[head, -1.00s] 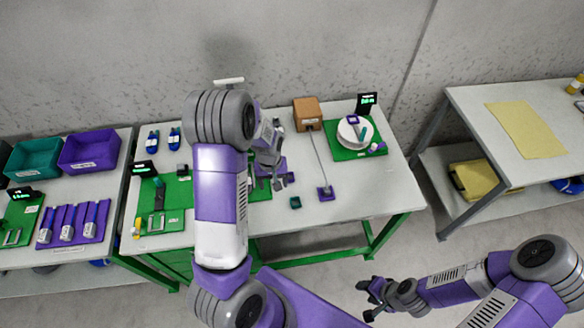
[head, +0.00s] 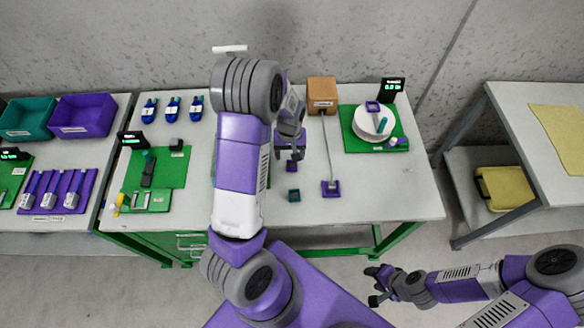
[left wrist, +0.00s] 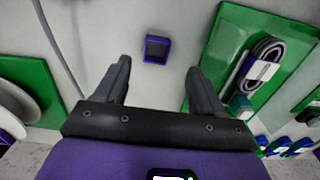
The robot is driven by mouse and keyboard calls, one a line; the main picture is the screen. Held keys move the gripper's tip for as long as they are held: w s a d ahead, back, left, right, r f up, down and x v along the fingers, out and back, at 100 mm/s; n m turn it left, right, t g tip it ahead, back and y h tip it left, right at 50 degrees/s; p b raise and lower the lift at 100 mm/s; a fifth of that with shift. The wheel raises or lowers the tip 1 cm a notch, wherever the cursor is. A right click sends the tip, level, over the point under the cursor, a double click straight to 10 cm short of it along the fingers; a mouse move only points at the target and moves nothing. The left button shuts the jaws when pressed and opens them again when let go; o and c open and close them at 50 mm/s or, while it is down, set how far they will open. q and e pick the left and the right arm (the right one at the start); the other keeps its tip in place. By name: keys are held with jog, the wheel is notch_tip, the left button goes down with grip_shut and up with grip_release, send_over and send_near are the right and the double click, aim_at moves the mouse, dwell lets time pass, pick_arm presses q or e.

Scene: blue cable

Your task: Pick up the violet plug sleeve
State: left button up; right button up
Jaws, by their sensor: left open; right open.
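The violet plug sleeve (left wrist: 156,49) is a small square block with a dark hollow in its top, standing on the pale table. In the left wrist view it lies beyond and between my left gripper's fingertips (left wrist: 160,72), with clear space on both sides. In the head view the sleeve (head: 291,166) shows just below my left gripper (head: 289,152), which is open and empty; whether they touch is unclear there. My right gripper (head: 376,285) is open and empty, off the table's front edge at the lower right.
To the right is a violet base (head: 331,188) with a thin grey line running to a brown box (head: 321,96). A green board with a white disc (head: 374,123) is at right. Green mats lie at left.

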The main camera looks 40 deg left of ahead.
aim_at(292, 164)
pick_arm(q)
notch_tip(292, 164, down, 7)
jog(key=shift+w+d+r+b, duration=0.1)
jog(key=shift+w+d+b, duration=0.05)
jog(key=shift+b, duration=0.35)
jog(key=c, duration=1.1)
